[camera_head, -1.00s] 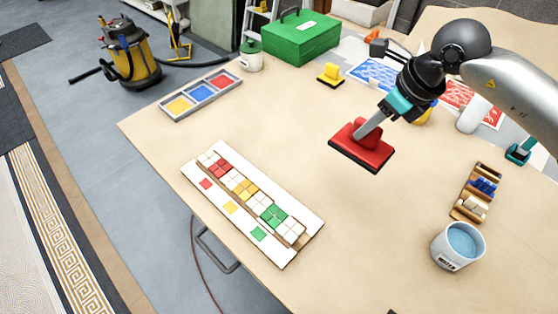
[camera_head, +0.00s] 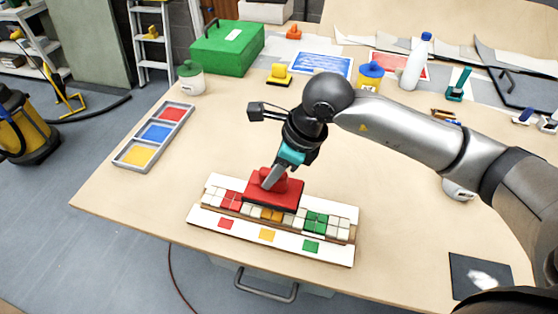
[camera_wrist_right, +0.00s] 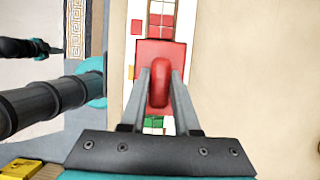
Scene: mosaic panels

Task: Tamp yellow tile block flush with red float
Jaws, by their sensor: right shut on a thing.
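My right gripper (camera_head: 272,178) is shut on the handle of the red float (camera_head: 285,195), and the wrist view shows a finger on each side of the handle (camera_wrist_right: 158,88). The float is level over the middle of the mosaic panel (camera_head: 335,255). It covers part of the yellow tile block (camera_head: 271,215), whose front edge shows below it. I cannot tell whether the float touches the tiles. The red tile block (camera_head: 231,199) is on the left and the green tile block (camera_head: 316,222) on the right. Dark and teal arm parts show at the left of the wrist view; their jaws cannot be made out.
A tray with yellow, blue and red fields (camera_head: 120,160) lies at the left. A green toolbox (camera_head: 228,60), a lidded jar (camera_head: 191,82) and a yellow float (camera_head: 279,77) stand at the back. The table is clear between the tray and the panel.

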